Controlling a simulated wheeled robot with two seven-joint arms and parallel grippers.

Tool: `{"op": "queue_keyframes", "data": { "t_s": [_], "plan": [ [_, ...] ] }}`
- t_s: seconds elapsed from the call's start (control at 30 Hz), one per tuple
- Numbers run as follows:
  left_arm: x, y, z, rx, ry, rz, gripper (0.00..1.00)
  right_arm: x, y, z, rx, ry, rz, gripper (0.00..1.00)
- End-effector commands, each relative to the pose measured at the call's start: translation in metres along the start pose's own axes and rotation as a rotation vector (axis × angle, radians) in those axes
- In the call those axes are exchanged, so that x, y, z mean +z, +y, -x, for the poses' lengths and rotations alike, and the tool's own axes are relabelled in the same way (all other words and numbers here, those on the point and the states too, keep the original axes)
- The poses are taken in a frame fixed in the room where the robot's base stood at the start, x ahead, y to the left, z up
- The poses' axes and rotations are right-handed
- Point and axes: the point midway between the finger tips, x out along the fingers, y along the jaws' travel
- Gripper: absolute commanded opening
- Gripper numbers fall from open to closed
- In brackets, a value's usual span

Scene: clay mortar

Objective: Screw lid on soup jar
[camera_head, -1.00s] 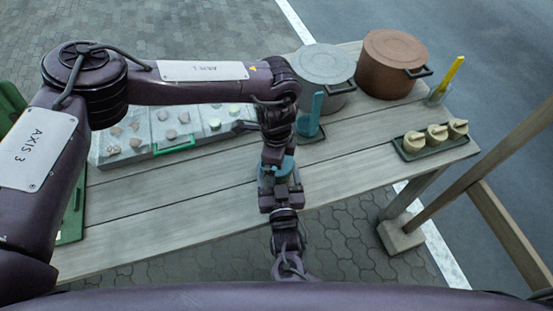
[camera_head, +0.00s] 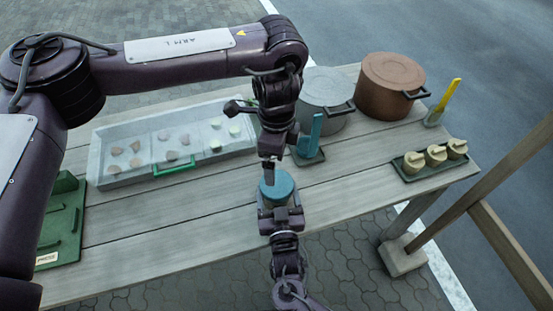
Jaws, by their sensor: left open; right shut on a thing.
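A soup jar (camera_head: 264,203) stands near the table's front edge with a round blue lid (camera_head: 277,187) on its top. Whether the lid is screwed tight cannot be seen. My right gripper (camera_head: 280,212) is shut on the jar's body from the front and hides much of it. My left gripper (camera_head: 270,168) is open and empty, just above and behind the lid. It looks apart from the lid, with its fingers seen nearly edge-on.
A clear-lidded tray (camera_head: 110,183) of food pieces lies at the back left. A grey pot (camera_head: 325,88), a brown pot (camera_head: 385,82) and a blue upright holder (camera_head: 316,130) stand behind. Bare planks lie between.

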Motion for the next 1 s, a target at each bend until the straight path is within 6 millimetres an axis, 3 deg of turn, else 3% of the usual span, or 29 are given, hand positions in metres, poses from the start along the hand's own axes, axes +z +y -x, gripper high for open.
{"op": "queue_keyframes", "data": {
  "t_s": [0.2,0.23,0.4,0.73,1.0],
  "plan": [
    [0.0,0.0,0.0,0.0,0.0,0.0,1.0,-0.001,0.0,0.0,0.0,0.002,-0.001,0.09],
    [0.0,0.0,0.0,0.0,0.0,0.0,1.0,-0.001,0.0,0.0,0.0,0.002,-0.001,0.75],
    [0.0,0.0,0.0,0.0,0.0,0.0,1.0,-0.001,0.0,0.0,0.0,0.002,0.0,0.97],
    [0.0,0.0,-0.002,0.0,0.0,0.0,1.0,0.001,0.0,0.006,0.0,0.0,0.0,0.98],
    [0.0,0.0,-0.01,0.0,0.0,0.0,1.0,0.003,0.0,0.051,0.0,-0.003,-0.002,0.98]
  ]
}}
